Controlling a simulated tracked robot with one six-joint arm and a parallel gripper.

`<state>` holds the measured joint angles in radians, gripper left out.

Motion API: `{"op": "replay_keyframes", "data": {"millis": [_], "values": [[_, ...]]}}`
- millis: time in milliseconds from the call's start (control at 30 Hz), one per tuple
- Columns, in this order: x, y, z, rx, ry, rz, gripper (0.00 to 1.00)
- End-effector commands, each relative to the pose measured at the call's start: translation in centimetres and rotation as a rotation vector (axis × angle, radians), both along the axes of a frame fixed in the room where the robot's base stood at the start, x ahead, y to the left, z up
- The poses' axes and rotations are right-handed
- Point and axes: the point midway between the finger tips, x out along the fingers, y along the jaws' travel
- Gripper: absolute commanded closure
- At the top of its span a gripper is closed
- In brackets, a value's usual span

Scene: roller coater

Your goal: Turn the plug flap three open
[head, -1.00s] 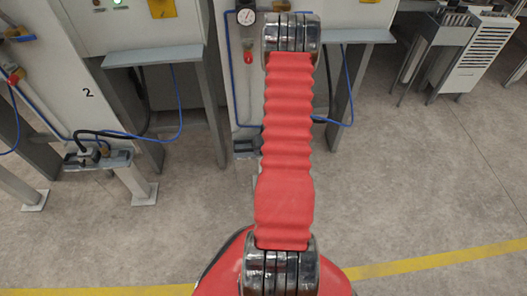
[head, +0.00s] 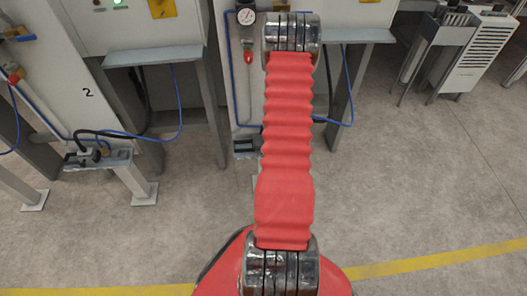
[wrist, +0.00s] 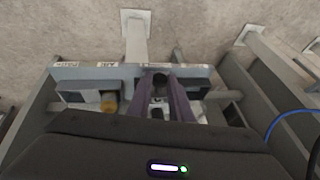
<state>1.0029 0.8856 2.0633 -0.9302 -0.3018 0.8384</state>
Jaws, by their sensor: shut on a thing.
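In the wrist view a grey socket bar (wrist: 90,72) with small labels along its edge carries several sockets. My gripper (wrist: 161,90) reaches over its middle, with two dark purple fingers on either side of a small dark piece. It is shut on this piece, which looks like the plug flap (wrist: 160,79); the fingers hide much of it, and its number cannot be read. How far the flap is turned cannot be told. A yellowish socket (wrist: 108,101) shows to the left. In the head view my arm hides the gripper.
In the head view a blue hose (head: 232,70) and a gauge (head: 246,17) are on the machine behind my arm. A bracket with dark connectors (head: 98,158) is at left. The floor (head: 420,190) at right is clear. A blue cable (wrist: 285,120) hangs at right in the wrist view.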

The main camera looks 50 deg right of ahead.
Motion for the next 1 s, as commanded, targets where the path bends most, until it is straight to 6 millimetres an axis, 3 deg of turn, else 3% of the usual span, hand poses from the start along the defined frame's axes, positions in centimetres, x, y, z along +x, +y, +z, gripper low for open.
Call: {"op": "replay_keyframes", "data": {"millis": [1000], "values": [[-0.95, 0.81, -0.80, -0.153, -0.135, -0.005, 1.00]]}}
